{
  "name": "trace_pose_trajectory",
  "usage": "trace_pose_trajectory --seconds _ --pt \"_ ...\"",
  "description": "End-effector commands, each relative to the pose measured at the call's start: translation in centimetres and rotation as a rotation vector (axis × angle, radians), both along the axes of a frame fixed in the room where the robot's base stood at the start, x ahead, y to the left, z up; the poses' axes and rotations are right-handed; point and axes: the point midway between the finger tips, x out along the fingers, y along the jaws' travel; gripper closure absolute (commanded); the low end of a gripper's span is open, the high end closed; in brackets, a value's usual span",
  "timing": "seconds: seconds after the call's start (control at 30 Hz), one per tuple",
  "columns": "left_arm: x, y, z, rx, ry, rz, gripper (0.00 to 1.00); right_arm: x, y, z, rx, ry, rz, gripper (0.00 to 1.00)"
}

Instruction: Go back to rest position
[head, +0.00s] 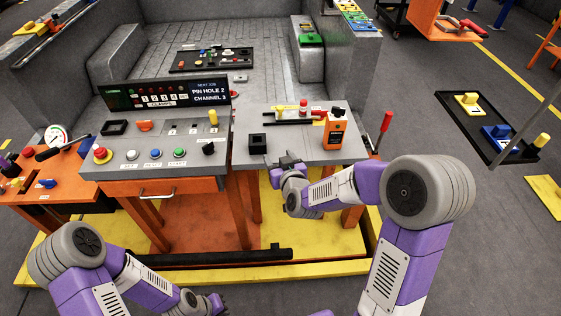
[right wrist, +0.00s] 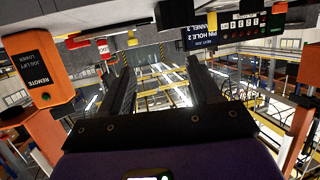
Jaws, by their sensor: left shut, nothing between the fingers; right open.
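My right gripper (head: 284,161) is at the front edge of the grey table top, just below the black square holder (head: 257,143). In the right wrist view its two dark fingers (right wrist: 163,82) are spread apart with nothing between them. My left gripper (head: 217,304) is low at the bottom edge of the head view, partly cut off, shut and empty, in front of the yellow base frame.
The control panel (head: 150,155) and an orange remote (head: 335,130) are on the table; the remote also shows in the right wrist view (right wrist: 38,72). A red-handled lever (head: 384,125) stands right of it. A black tray (head: 470,130) is further right.

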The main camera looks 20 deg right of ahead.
Motion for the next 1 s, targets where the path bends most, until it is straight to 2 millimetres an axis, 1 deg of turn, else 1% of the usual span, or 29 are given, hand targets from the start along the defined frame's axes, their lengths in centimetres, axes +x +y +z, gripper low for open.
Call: trace_pose_trajectory --seconds 0.37,0.43,0.47,0.57,0.6,0.67,0.7,0.77,0.8,0.87,0.9,0.97,1.0 --pt "0.0 0.0 0.0 0.000 0.000 0.000 1.00 0.0 0.0 -0.2 0.001 0.005 0.001 0.37" --pt "0.0 0.0 0.0 0.000 0.000 0.000 1.00 -0.2 0.2 -1.3 0.009 0.032 0.007 0.37" --pt "0.0 0.0 0.0 0.000 0.000 0.000 1.00 -0.4 0.3 -2.1 0.015 0.054 0.011 0.37" --pt "0.0 0.0 0.0 0.000 0.000 0.000 1.00 -1.8 1.0 -6.7 0.058 0.177 0.031 0.37" --pt "0.0 0.0 0.0 0.000 0.000 0.000 1.00 -2.7 1.4 -9.2 0.082 0.245 0.042 0.37" --pt "0.0 0.0 0.0 0.000 0.000 0.000 1.00 -4.7 2.1 -13.2 0.127 0.366 0.054 0.37" --pt "0.0 0.0 0.1 0.000 0.000 0.000 1.00 -6.3 2.6 -15.9 0.159 0.451 0.061 0.37" --pt "0.0 0.0 0.1 0.000 0.000 0.000 1.00 -9.0 3.4 -19.6 0.207 0.578 0.066 0.37" --pt "0.0 0.0 0.1 0.000 0.000 0.000 1.00 -11.0 3.9 -21.9 0.240 0.666 0.067 0.37" --pt "0.0 0.0 0.1 0.000 0.000 0.000 1.00 -14.2 4.7 -24.8 0.289 0.792 0.065 0.37" --pt "0.0 0.0 0.1 0.000 0.000 0.000 1.00 -16.4 5.2 -26.5 0.319 0.871 0.063 0.37" --pt "0.0 0.0 0.1 0.000 0.000 0.000 1.00 -19.4 5.9 -28.4 0.359 0.979 0.056 0.37" --pt "0.0 0.0 0.1 0.000 0.000 0.000 1.00 -21.2 6.3 -29.4 0.383 1.042 0.052 0.37"
